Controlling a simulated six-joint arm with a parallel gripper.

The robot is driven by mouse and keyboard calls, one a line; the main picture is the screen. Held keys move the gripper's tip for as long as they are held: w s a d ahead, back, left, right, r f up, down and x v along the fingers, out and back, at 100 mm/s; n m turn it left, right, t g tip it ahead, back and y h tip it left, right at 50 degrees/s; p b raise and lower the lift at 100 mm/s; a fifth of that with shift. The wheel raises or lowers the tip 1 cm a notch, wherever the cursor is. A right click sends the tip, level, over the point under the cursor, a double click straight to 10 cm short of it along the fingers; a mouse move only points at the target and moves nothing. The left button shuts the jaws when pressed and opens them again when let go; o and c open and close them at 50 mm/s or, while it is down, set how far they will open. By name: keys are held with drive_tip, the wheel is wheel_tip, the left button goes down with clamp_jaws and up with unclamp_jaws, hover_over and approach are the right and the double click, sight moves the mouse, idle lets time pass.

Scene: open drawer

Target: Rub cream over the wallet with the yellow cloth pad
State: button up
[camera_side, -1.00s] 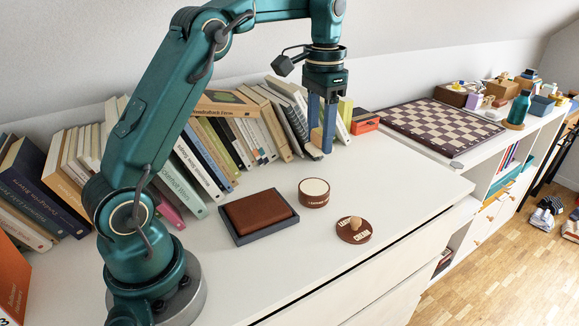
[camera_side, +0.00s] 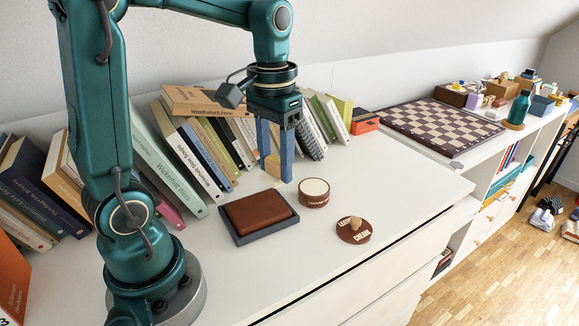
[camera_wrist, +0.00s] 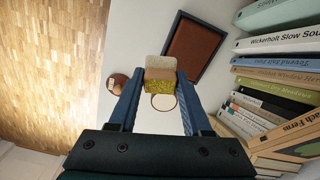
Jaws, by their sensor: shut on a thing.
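My gripper (camera_side: 277,166) is shut on the yellow cloth pad (camera_wrist: 160,87). The pad shows as a small tan-yellow block between the blue fingers in the side view (camera_side: 272,164). The gripper hangs above the shelf top, behind the wallet and the tin. The brown wallet (camera_side: 258,210) lies flat in a shallow grey-blue tray (camera_side: 268,232); it also shows in the wrist view (camera_wrist: 194,48). The round tin of cream (camera_side: 314,194) stands open to the right of the wallet. In the wrist view the tin (camera_wrist: 164,102) is partly hidden behind the pad.
The tin's brown lid (camera_side: 354,232) with a knob lies near the front edge. A row of books (camera_side: 190,150) stands along the wall behind my gripper. A chessboard (camera_side: 428,125) lies at the back right. White surface around the tin is clear.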

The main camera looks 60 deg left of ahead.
sight(231, 213)
drive_tip(key=s+a+f+n, duration=0.3)
drive_tip(key=s+a+n, duration=0.3)
drive_tip(key=s, duration=0.1)
drive_tip(key=shift+w+d+f, duration=0.1)
drive_tip(key=shift+d+f, duration=0.05)
drive_tip(key=shift+f, duration=3.35)
drive_tip(key=shift+w+f, duration=0.25)
clamp_jaws()
drive_tip(key=shift+w+d+f, duration=0.1)
drive_tip(key=shift+w+f, duration=0.05)
drive_tip(key=shift+w, duration=5.15)
drive_tip(key=shift+s, duration=5.6)
drive_tip(key=shift+w+a, duration=0.1)
drive_tip(key=shift+a, duration=0.9)
drive_tip(key=shift+w+d, duration=0.15)
drive_tip(key=shift+w, duration=5.5)
drive_tip(key=shift+s+a, duration=0.2)
drive_tip(key=shift+s, duration=5.35)
drive_tip(key=shift+s+r, duration=0.1)
drive_tip(key=shift+r, duration=0.1)
wheel_tip(231, 213, up, 8)
drive_tip(key=shift+f, duration=0.1)
